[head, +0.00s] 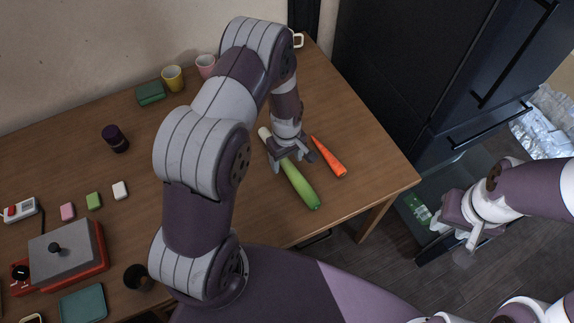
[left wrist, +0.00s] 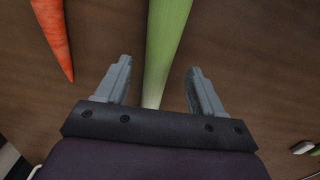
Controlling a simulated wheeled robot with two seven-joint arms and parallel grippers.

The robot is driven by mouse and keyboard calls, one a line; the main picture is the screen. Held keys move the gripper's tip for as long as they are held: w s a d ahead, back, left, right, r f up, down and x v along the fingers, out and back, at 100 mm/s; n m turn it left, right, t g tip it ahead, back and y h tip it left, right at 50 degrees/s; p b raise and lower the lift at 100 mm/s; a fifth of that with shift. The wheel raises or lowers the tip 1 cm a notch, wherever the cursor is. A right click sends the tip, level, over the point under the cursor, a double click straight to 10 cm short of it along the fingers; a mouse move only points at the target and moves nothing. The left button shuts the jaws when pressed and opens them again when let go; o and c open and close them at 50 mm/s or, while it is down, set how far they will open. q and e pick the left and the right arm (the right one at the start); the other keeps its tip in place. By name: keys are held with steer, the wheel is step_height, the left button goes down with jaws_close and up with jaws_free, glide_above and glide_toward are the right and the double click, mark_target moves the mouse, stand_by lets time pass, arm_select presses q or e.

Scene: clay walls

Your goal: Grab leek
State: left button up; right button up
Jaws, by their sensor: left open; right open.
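The leek (head: 300,185), green with a pale white end, lies on the wooden table in the head view. My left gripper (head: 291,158) is open above it, near its pale end. In the left wrist view the leek (left wrist: 168,45) runs between the two open fingers of my left gripper (left wrist: 157,88), with a gap on each side. My right gripper (head: 472,232) is open and empty, off the table's right edge; its fingers are small in the head view.
A carrot (head: 329,157) lies close beside the leek; it also shows in the left wrist view (left wrist: 52,35). Cups, including a yellow one (head: 172,78), stand at the back. A red appliance (head: 85,272) is at the left. Dark cabinets (head: 420,75) stand right of the table.

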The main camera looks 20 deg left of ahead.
arm_select(q)
steer(key=shift+s+d+f, duration=0.15)
steer(key=shift+d+f, duration=0.1)
steer(key=shift+f, duration=0.25)
steer(key=shift+s+d+f, duration=0.15)
steer(key=shift+d+f, duration=0.1)
steer(key=shift+f, duration=0.2)
steer(key=shift+d, duration=0.25)
steer(key=shift+f, duration=0.1)
steer(key=shift+w+a+f, duration=0.1)
steer(key=shift+w+a, duration=0.05)
steer(key=shift+a, duration=0.05)
steer(key=shift+c, duration=0.7)
steer(key=shift+a, duration=0.15)
steer(key=c, duration=1)
steer(key=shift+d, duration=0.2)
steer(key=shift+c, duration=0.5)
arm_select(e)
steer(key=shift+s+d+r, duration=0.1)
steer(key=shift+s+d, duration=0.15)
steer(key=shift+d, duration=0.45)
arm_select(q)
steer(key=shift+a+r, duration=0.1)
steer(key=shift+r, duration=0.1)
